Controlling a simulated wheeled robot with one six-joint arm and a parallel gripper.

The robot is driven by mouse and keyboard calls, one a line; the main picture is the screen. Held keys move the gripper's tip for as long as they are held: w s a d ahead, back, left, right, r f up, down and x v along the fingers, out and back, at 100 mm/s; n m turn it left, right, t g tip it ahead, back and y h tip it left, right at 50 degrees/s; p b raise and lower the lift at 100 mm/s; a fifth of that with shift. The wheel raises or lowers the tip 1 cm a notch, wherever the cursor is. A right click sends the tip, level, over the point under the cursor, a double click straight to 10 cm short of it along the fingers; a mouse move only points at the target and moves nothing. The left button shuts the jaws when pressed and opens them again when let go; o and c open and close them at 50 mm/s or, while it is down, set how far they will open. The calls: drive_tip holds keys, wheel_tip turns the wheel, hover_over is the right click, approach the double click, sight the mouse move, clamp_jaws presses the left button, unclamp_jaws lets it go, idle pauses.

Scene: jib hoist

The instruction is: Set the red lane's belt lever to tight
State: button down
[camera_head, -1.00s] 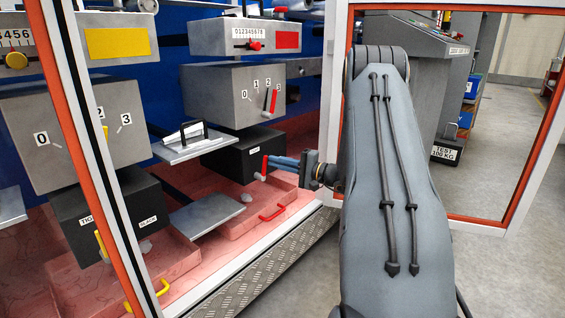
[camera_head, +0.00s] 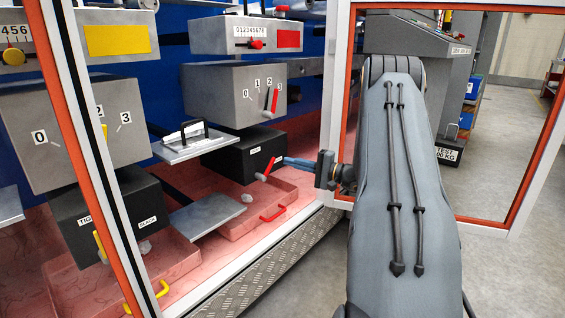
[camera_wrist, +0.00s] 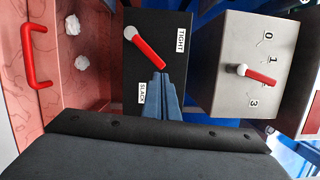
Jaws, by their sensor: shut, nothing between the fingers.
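The red lane's belt lever (camera_head: 268,167) is a red handle on a pale pivot, on the front of a black box (camera_head: 232,160). In the head view my gripper (camera_head: 285,162) is just right of the lever.
A grey box with a red dial pointer (camera_wrist: 258,75) is above the black box. A red-handled tray (camera_head: 272,213) lies below. A metal plate (camera_head: 208,215) juts out at left. An orange-edged white frame post (camera_head: 333,100) stands close by my arm. The yellow lane is further left.

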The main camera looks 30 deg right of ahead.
drive_tip(key=p+v, duration=0.1)
drive_tip(key=v, duration=0.6)
drive_tip(key=shift+d+f, duration=0.15)
drive_tip(key=shift+f, duration=0.1)
